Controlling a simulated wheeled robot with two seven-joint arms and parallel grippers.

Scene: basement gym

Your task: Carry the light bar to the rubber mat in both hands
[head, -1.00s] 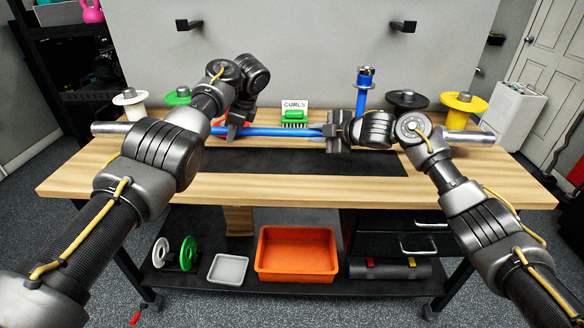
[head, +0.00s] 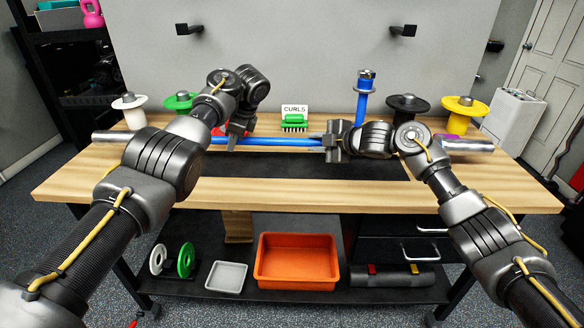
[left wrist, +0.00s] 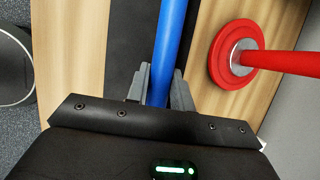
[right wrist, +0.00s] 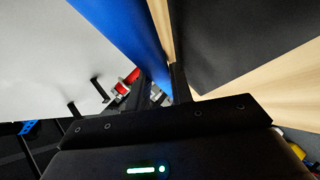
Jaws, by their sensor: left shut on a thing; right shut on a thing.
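The light bar (head: 282,141) is blue with silver ends and lies level across the picture, over the workbench. My left gripper (head: 238,136) is shut on its left part; the left wrist view shows the blue shaft (left wrist: 172,45) between the fingers (left wrist: 160,85). My right gripper (head: 332,142) is shut on its right part; the right wrist view shows the blue shaft (right wrist: 120,25) running to the fingers (right wrist: 165,85). The black rubber mat (head: 290,168) lies flat on the bench top, just in front of the bar in the head view. I cannot tell the bar's height above it.
A red plate (left wrist: 225,62) sits beside my left gripper. The bench front (head: 300,195) is clear.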

